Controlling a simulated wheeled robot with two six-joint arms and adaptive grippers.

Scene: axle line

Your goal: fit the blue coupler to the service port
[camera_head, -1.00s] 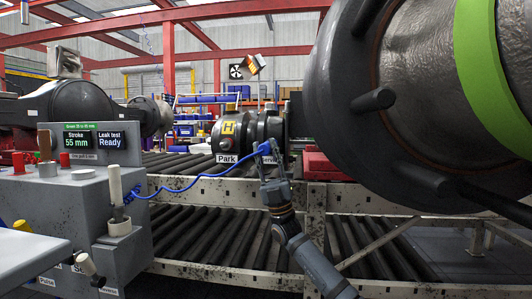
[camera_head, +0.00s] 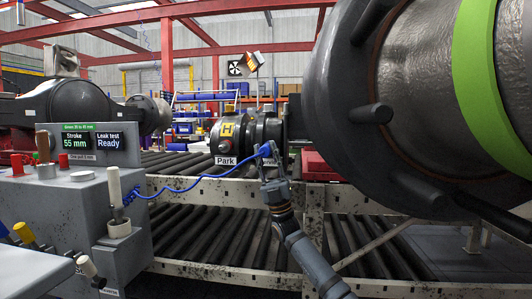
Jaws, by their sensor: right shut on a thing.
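My right gripper (camera_head: 269,160) is shut on the blue coupler (camera_head: 265,150), which is at the end of a coiled blue hose (camera_head: 185,188). The gripper holds it up in front of the dark brake chamber (camera_head: 230,131), which has a yellow H tag (camera_head: 227,130) and a white "Park" label (camera_head: 226,160). The coupler is just right of that label, and it overlaps the chamber's right part. The service port is not clearly visible behind the coupler and gripper. I cannot tell whether the coupler touches it. My left gripper is out of view.
A grey console (camera_head: 75,200) at left reads "Stroke 55 mm" and "Leak test Ready"; the hose runs from its side. Roller conveyors (camera_head: 215,235) lie below the chamber. A large dark axle hub (camera_head: 350,110) fills the right. A red block (camera_head: 318,165) sits near the gripper.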

